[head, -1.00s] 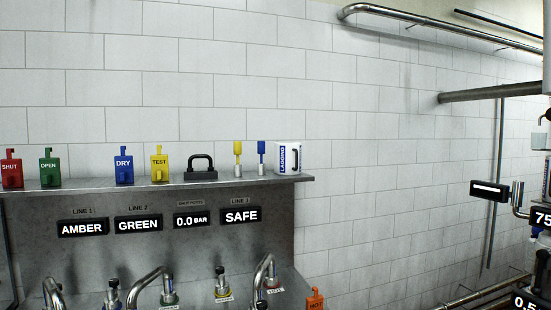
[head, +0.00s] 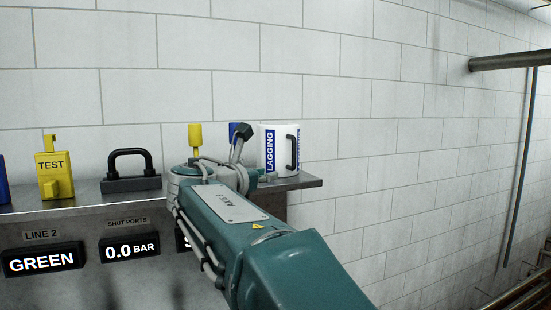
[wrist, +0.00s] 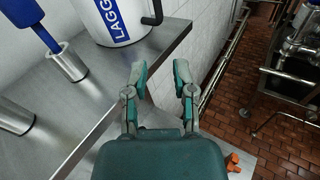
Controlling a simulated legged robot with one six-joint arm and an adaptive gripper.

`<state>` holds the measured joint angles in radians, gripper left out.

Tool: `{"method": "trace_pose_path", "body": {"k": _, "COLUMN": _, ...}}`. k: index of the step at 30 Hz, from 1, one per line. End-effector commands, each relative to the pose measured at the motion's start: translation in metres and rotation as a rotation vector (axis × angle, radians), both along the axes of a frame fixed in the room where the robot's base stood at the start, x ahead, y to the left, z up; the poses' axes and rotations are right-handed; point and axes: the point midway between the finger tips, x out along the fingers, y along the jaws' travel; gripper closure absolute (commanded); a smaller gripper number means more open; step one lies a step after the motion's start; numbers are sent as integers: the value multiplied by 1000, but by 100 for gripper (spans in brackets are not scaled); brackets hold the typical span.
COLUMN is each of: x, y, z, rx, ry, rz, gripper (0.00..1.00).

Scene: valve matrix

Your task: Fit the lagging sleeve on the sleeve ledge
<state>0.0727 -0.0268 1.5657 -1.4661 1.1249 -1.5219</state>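The lagging sleeve (head: 279,151) is a white cylinder with a blue LAGGING label and a black handle on its right. It stands upright at the right end of the steel shelf (head: 309,183). It also shows at the top of the wrist view (wrist: 108,28), cut off by the frame. My gripper (wrist: 160,74) is open and empty, just off the shelf's edge, beside the sleeve and apart from it. In the head view my arm partly hides the shelf front. I cannot tell which surface is the sleeve ledge.
A blue-handled tool (wrist: 40,35) in a metal holder stands left of the sleeve, and a yellow one (head: 195,135) further left. A black padlock-shaped block (head: 130,172) and a yellow TEST tag (head: 54,174) follow. The wall right of the shelf is clear nearby.

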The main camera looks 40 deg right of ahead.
Motion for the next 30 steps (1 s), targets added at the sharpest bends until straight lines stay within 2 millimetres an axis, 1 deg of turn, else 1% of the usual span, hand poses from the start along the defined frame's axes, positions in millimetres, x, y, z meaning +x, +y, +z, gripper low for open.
{"method": "trace_pose_path", "body": {"k": 1, "x": 5, "y": -4, "z": 8, "rx": -49, "ry": 33, "rz": -7, "gripper": 66}}
{"method": "trace_pose_path", "body": {"k": 3, "x": 8, "y": -8, "z": 15, "rx": -96, "ry": 66, "rz": -15, "gripper": 66}}
{"method": "trace_pose_path", "body": {"k": 6, "x": 12, "y": -15, "z": 19, "rx": -123, "ry": 87, "rz": -22, "gripper": 66}}
{"method": "trace_pose_path", "body": {"k": 8, "x": 15, "y": -24, "z": 19, "rx": -125, "ry": 90, "rz": -23, "gripper": 66}}
{"method": "trace_pose_path", "body": {"k": 12, "x": 23, "y": -50, "z": 18, "rx": -122, "ry": 90, "rz": -24, "gripper": 66}}
{"method": "trace_pose_path", "body": {"k": 15, "x": 27, "y": -63, "z": 17, "rx": -121, "ry": 89, "rz": -23, "gripper": 66}}
{"method": "trace_pose_path", "body": {"k": 20, "x": 30, "y": -71, "z": 17, "rx": -121, "ry": 88, "rz": -20, "gripper": 66}}
{"method": "trace_pose_path", "body": {"k": 23, "x": 32, "y": -80, "z": 16, "rx": -119, "ry": 87, "rz": -21, "gripper": 66}}
{"method": "trace_pose_path", "body": {"k": 27, "x": 37, "y": -102, "z": 15, "rx": -118, "ry": 88, "rz": -22, "gripper": 66}}
{"method": "trace_pose_path", "body": {"k": 30, "x": 43, "y": -114, "z": 15, "rx": -119, "ry": 86, "rz": -21, "gripper": 66}}
